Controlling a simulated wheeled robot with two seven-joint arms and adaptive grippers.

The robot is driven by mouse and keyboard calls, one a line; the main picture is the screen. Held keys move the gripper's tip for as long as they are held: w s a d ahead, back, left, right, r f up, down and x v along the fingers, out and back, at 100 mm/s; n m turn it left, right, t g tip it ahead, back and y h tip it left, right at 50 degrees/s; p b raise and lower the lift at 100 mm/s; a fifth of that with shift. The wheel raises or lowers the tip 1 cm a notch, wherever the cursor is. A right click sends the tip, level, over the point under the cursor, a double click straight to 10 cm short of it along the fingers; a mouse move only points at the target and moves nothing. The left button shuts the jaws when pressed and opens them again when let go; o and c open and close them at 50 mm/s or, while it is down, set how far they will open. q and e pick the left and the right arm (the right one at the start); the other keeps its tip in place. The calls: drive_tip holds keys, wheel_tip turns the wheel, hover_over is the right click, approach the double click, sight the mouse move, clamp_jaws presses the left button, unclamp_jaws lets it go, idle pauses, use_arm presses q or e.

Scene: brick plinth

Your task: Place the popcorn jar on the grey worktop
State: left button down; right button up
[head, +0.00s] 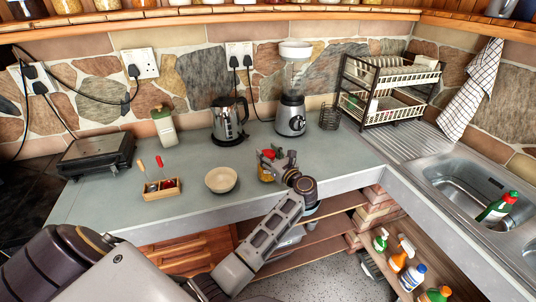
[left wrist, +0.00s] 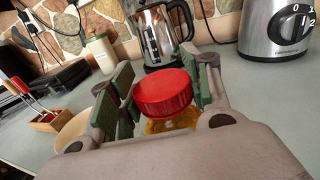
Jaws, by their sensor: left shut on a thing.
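The popcorn jar (head: 266,173) has a red lid and yellow contents. It is over the front part of the grey worktop (head: 330,165), right of the bowl. My left gripper (head: 277,156) is shut on the jar. In the left wrist view the jar's red lid (left wrist: 163,92) sits between the green-padded fingers (left wrist: 160,97), upright or nearly so. I cannot tell whether the jar's base touches the worktop; the gripper hides part of it. My right gripper is not in view.
A cream bowl (head: 221,179) and a wooden box (head: 161,189) of utensils stand left of the jar. A kettle (head: 229,121), a blender (head: 291,116) and a dish rack (head: 388,90) stand behind. The sink (head: 480,195) is right. Worktop between jar and blender is clear.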

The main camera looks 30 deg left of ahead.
use_arm(q)
drive_tip(key=shift+f, duration=0.1)
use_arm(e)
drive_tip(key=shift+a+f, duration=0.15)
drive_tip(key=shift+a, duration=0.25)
use_arm(q)
drive_tip(key=c, duration=0.7)
unclamp_jaws()
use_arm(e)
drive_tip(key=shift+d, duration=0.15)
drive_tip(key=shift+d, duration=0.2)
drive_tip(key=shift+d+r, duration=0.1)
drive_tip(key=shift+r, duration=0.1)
